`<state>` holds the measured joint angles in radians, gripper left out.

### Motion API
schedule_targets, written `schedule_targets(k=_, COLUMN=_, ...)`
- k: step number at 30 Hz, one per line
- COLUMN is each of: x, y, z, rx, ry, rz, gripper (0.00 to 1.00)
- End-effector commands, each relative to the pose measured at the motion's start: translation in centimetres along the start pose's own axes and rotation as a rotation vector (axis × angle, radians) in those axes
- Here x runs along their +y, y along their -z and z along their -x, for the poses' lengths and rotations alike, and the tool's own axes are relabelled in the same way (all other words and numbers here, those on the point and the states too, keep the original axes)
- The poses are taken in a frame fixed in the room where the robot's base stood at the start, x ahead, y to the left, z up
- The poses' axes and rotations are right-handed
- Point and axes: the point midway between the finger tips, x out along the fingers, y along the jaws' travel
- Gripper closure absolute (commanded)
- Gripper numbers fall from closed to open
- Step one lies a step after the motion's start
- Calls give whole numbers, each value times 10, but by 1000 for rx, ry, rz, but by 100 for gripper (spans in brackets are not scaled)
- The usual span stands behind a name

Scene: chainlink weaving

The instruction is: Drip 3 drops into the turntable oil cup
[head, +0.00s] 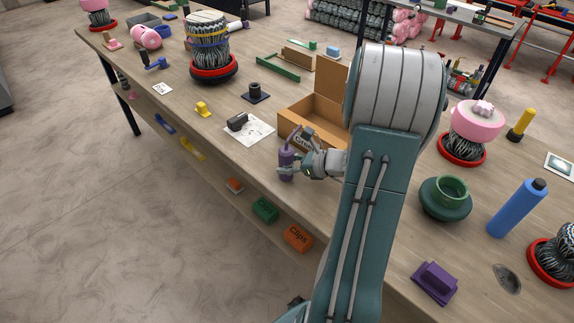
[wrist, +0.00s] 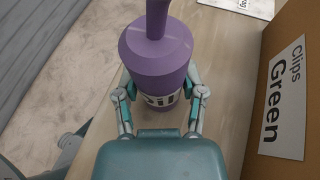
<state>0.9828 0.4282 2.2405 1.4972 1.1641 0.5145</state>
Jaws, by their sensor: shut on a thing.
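A purple oil bottle (wrist: 155,48) with a narrow spout and a white label reading "Oil" is between my gripper's fingers in the wrist view. It also shows in the head view (head: 286,162), roughly upright near the table's front edge. My gripper (head: 300,163) is shut on it, one finger on each side; the fingers also show in the wrist view (wrist: 161,97). I cannot tell whether the bottle's base touches the table. A dark green round stand with a raised green ring (head: 445,196) is right of my arm. I cannot tell which thing is the turntable oil cup.
An open cardboard box (head: 296,134), labelled "Green Clips" in the wrist view, stands close beside the bottle. A black device on white paper (head: 238,122) lies to the left. A blue bottle (head: 517,207) and purple block (head: 435,283) are at right. Orange and green bins (head: 265,209) sit below the front edge.

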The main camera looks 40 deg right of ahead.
Motion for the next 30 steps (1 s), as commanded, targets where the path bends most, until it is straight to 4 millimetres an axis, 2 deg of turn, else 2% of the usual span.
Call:
schedule_targets(k=5, x=0, y=-10, z=4, rx=-1, ry=1, rz=3, gripper=100)
schedule_targets(k=9, x=0, y=-30, z=12, rx=-2, ry=2, rz=8, gripper=100)
schedule_targets(k=18, x=-46, y=-74, z=72, rx=0, ry=6, rz=4, gripper=100)
schedule_targets(k=24, x=-83, y=-80, z=106, rx=0, ry=4, rz=2, gripper=100)
schedule_targets(k=30, x=-104, y=-85, z=126, rx=-1, ry=1, rz=1, gripper=100)
